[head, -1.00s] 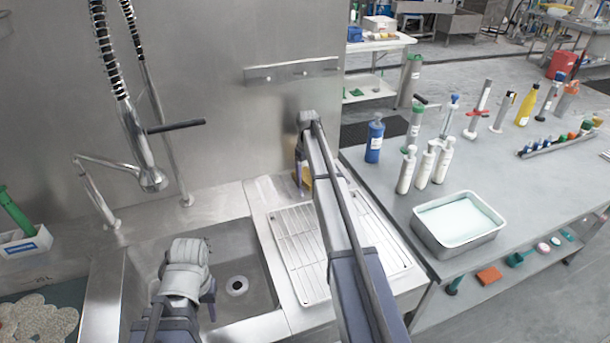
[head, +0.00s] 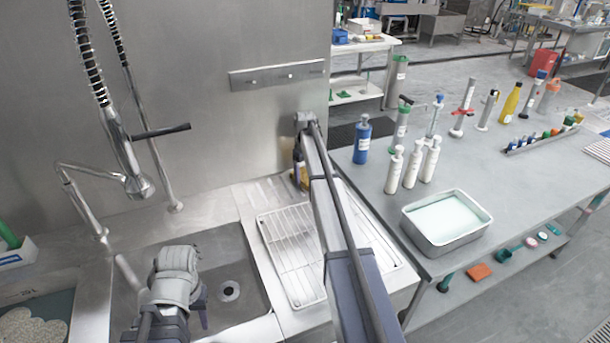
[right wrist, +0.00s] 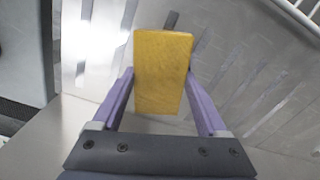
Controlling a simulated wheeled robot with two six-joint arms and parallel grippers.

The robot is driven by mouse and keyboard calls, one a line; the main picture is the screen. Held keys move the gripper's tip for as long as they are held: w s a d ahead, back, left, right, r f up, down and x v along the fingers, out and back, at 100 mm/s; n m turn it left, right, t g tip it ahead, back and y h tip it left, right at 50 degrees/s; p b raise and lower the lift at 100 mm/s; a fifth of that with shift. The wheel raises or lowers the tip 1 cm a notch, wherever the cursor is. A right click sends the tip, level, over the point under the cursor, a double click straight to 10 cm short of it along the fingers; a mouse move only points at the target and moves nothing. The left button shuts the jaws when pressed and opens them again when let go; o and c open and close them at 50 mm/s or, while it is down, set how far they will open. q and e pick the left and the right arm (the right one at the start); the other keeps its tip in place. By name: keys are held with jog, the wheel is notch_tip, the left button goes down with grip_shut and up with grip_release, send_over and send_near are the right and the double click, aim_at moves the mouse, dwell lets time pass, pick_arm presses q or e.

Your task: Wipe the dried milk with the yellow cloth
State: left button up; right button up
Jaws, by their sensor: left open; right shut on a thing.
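The yellow cloth (right wrist: 162,72) is a flat upright-looking block between the two purple fingers of my right gripper (right wrist: 160,88). The gripper is shut on it. In the head view my right arm reaches over the drying rack, and a bit of the yellow cloth (head: 303,178) shows beside my right gripper (head: 298,168) near the back wall. My left gripper (head: 203,308) is open and empty above the sink, partly hidden by its own wrist. I cannot clearly make out the dried milk; a pale scalloped patch (head: 22,328) lies on a dark green surface at far left.
The sink (head: 215,255) lies left of the wire drying rack (head: 290,245). A tall spring faucet (head: 138,185) stands over the sink. A side table holds white bottles (head: 413,165), a blue bottle (head: 362,140) and a metal tray (head: 452,247). The wall is close behind the counter.

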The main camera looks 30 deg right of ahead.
aim_at(275, 189)
jog(key=shift+w+a+r, duration=0.1)
jog(key=shift+a, duration=1.85)
jog(key=shift+w+a, duration=0.1)
jog(key=shift+a, duration=1.9)
jog(key=shift+w+a, duration=0.15)
jog(key=shift+a, duration=1.9)
notch_tip(275, 189, up, 6)
jog(key=p, duration=0.6)
notch_tip(275, 189, up, 3)
jog(key=p, duration=0.3)
